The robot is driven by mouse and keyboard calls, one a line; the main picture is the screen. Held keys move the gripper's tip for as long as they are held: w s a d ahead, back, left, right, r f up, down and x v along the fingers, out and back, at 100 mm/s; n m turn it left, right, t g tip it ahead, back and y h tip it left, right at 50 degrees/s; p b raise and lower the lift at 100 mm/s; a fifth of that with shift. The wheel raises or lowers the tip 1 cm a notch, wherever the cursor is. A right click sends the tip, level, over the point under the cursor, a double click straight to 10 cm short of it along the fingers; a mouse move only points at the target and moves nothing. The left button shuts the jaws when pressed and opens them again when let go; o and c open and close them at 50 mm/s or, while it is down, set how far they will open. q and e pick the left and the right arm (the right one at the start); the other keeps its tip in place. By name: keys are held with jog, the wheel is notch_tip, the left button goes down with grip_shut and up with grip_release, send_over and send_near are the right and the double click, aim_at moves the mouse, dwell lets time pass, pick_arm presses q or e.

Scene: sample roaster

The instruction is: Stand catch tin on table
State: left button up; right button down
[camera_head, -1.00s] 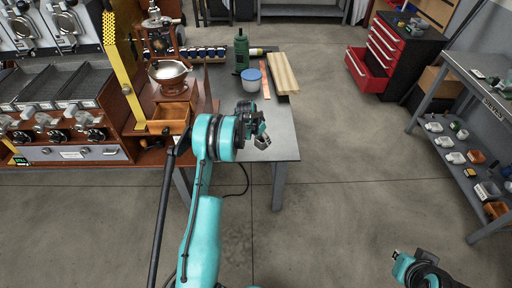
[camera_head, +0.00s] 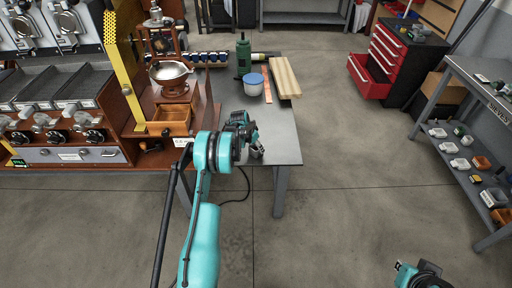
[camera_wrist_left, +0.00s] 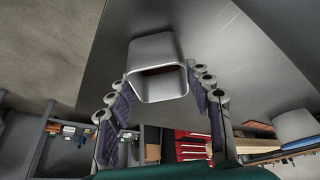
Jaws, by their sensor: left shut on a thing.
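The catch tin (camera_wrist_left: 157,52) is a grey metal cup with rounded corners, seen in the left wrist view with its mouth toward the camera. It also shows small in the head view (camera_head: 257,151). My left gripper (camera_head: 252,146) is shut on it, with a finger on each side (camera_wrist_left: 163,105). The tin is at the front part of the grey table (camera_head: 281,140). I cannot tell whether its base touches the tabletop. My right gripper (camera_head: 402,270) is at the bottom right of the head view, partly cut off, away from the table.
A white tub with a blue lid (camera_head: 253,86), a green bottle (camera_head: 243,54) and wooden boards (camera_head: 285,78) stand farther back on the table. The wooden roaster bench (camera_head: 200,115) adjoins on the left. The table's front right is clear. Open floor lies right of it.

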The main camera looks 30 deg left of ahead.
pick_arm(q)
jog(key=o, duration=1.2)
jog(key=shift+f, duration=0.15)
jog(key=shift+s+r+p, duration=0.1)
jog(key=shift+r+p, duration=0.25)
jog(key=shift+r, duration=0.2)
jog(key=d+p+v, duration=0.1)
jog(key=p+v, duration=0.2)
jog(key=v, duration=0.8)
jog(key=s+d+r+n+t, duration=0.1)
jog(key=s+d+r, duration=0.5)
jog(key=d+r, duration=0.3)
jog(key=s+d+r, duration=0.7)
jog(key=d+r, duration=0.1)
jog(key=r, duration=0.3)
jog(key=s+d, duration=0.3)
jog(key=s, duration=0.4)
jog(key=s+d+n+t, duration=0.1)
jog(key=s+d, duration=0.3)
jog(key=s, duration=0.3)
jog(key=s+d+t+y, duration=0.1)
jog(key=s+d, duration=0.2)
jog(key=s, duration=0.4)
jog(key=shift+s+d+f+n, duration=0.2)
jog(key=shift+s+d+n, duration=0.05)
jog(key=shift+n, duration=0.05)
